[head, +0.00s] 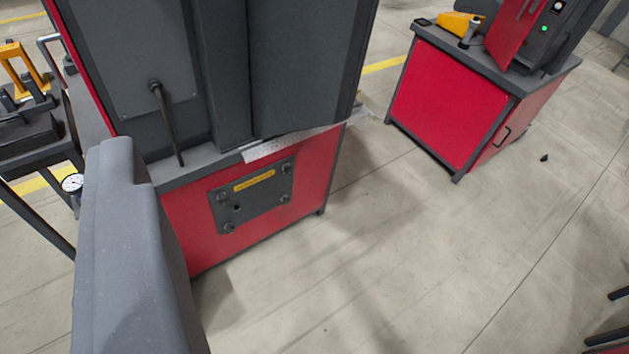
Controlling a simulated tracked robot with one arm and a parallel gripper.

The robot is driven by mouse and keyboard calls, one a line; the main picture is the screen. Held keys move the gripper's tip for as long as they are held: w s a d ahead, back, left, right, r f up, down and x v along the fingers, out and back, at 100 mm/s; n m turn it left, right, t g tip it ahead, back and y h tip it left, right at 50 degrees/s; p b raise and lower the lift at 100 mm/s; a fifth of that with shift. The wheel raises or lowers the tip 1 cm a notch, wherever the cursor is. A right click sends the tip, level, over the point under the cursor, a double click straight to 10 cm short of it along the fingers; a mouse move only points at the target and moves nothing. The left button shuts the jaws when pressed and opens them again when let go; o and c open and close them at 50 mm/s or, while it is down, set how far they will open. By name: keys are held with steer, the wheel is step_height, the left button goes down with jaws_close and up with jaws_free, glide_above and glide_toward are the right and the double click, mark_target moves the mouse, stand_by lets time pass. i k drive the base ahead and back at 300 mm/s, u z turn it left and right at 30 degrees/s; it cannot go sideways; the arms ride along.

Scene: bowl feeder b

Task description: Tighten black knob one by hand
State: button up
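A dark grey panel (258,204) with a yellow label is on the front of the red machine base (190,232). Small dark round knobs sit near its corners: upper left (222,196), upper right (287,168), lower right (284,199) and lower left (228,228). I cannot tell which one is black knob one, or how tight any of them is. A large grey block, apparently a part of my own arm, fills the lower left. My gripper's fingertips do not show, and nothing of mine is seen touching the panel.
A second red cabinet (445,105) stands at the upper right. A small black object (544,157) lies on the floor beside it. A dark cart (35,135) with a round gauge (72,183) stands at the left. The concrete floor (400,260) before the machine is clear.

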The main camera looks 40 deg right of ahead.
mark_target(288, 169)
steer(key=z, duration=0.35)
steer(key=k, duration=0.95)
steer(key=z, duration=0.7)
steer(key=i, duration=2.35)
steer(key=u, duration=0.8)
